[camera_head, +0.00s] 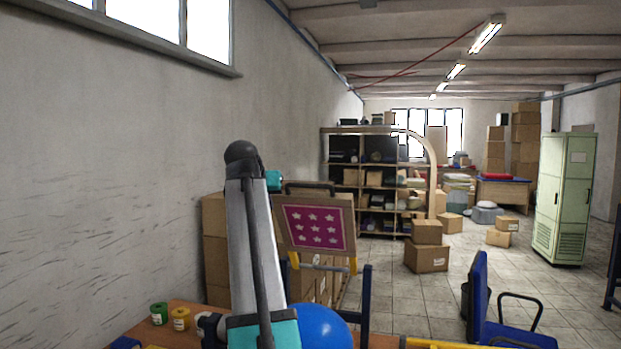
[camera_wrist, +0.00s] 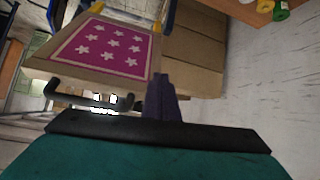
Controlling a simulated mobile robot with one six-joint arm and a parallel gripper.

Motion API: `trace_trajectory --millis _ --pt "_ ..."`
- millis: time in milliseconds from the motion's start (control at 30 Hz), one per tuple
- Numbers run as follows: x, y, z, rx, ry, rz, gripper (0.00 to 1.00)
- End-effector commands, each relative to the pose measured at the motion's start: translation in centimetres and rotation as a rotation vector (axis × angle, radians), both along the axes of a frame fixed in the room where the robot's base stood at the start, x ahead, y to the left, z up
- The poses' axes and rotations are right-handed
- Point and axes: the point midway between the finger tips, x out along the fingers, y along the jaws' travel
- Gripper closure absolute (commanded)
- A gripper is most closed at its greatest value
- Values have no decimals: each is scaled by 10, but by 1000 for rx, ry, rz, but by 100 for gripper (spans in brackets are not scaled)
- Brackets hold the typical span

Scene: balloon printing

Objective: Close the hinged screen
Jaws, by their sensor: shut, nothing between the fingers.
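The hinged screen (camera_head: 290,245) stands raised and steeply tilted over the table in the head view, a tan frame around a pink mesh with white stars. A dark handle (camera_head: 310,187) runs along its upper edge. In the wrist view the screen (camera_wrist: 105,47) fills the upper left, with its dark handle (camera_wrist: 92,103) below it. My gripper (camera_wrist: 162,80) is shut and empty, its dark fingers close beside the end of the handle and the frame edge. I cannot tell whether they touch. In the head view, my arm hides the left side of the screen's surroundings, and the fingers are not clear.
A blue balloon (camera_head: 320,328) sits below the screen on the brown table (camera_head: 185,310). A green pot (camera_head: 159,313) and a yellow pot (camera_head: 180,318) stand at the table's left. Stacked cardboard boxes (camera_head: 214,245) stand behind it by the wall. A blue chair (camera_head: 482,300) is at the right.

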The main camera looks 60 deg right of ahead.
Motion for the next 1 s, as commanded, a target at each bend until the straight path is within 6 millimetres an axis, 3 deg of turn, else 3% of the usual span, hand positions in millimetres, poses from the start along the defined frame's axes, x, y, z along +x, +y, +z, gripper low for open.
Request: trace_trajectory --millis 33,200,400,567,1000 --pt "-15 -9 27 -19 -19 -29 100" --pt "-63 -26 93 -70 -69 -109 100" --pt "-100 -33 138 -106 -104 -167 100" --pt "-108 -34 147 -114 -112 -180 100" --pt "-107 -37 144 -113 -111 -178 100"
